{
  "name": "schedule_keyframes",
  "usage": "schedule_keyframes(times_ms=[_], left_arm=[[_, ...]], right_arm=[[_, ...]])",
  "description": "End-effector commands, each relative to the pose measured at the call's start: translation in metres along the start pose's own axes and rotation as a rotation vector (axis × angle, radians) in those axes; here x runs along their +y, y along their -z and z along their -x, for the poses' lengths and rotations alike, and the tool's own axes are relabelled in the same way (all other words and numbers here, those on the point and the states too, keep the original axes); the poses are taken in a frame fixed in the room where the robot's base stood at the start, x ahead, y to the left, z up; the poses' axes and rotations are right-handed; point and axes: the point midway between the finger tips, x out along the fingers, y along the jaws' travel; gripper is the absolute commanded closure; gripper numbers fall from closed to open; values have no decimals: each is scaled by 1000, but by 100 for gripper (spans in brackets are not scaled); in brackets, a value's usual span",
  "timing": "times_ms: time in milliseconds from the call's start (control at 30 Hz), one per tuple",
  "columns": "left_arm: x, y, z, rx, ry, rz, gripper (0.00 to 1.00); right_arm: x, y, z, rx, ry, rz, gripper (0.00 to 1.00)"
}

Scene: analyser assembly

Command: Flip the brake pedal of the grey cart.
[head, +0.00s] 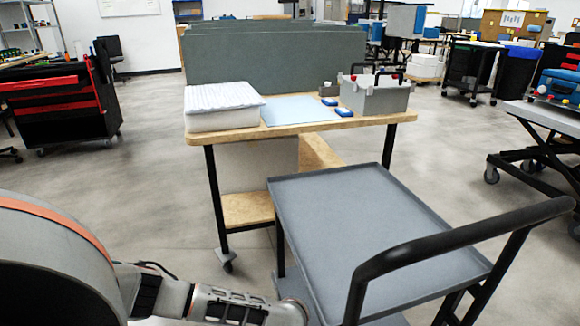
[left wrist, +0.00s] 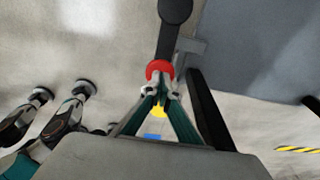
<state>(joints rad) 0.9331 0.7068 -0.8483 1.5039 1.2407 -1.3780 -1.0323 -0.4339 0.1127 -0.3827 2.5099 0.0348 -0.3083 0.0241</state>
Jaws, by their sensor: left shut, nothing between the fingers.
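The grey cart (head: 375,225), with a flat tray and a black push handle (head: 455,240), stands in front of me in the head view. Part of its grey surface (left wrist: 265,50) also shows in the left wrist view. My left gripper (left wrist: 160,92) is shut and empty, its fingertips close together. A red rounded part (left wrist: 158,69), which looks like the brake pedal, lies right at the fingertips, beside a black bar with a round end (left wrist: 175,12). I cannot tell whether they touch. In the head view my left arm reaches down beside the cart, its gripper out of sight.
A wooden-topped table (head: 365,120) with a white box (head: 222,118) and grey toolbox (head: 375,98) stands just beyond the cart. A lift table (head: 540,125) is at the right, a black-and-red cabinet (head: 60,115) at the left. Yellow-black tape (left wrist: 298,149) marks the floor.

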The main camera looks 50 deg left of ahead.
Motion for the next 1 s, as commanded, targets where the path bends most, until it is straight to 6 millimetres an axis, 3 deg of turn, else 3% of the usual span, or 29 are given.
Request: schedule_keyframes(times_ms=[1000], left_arm=[[1, -2, -15, 0, -1, 0, 100]], right_arm=[[1, -16, 0, -29, -2, -9, 59]])
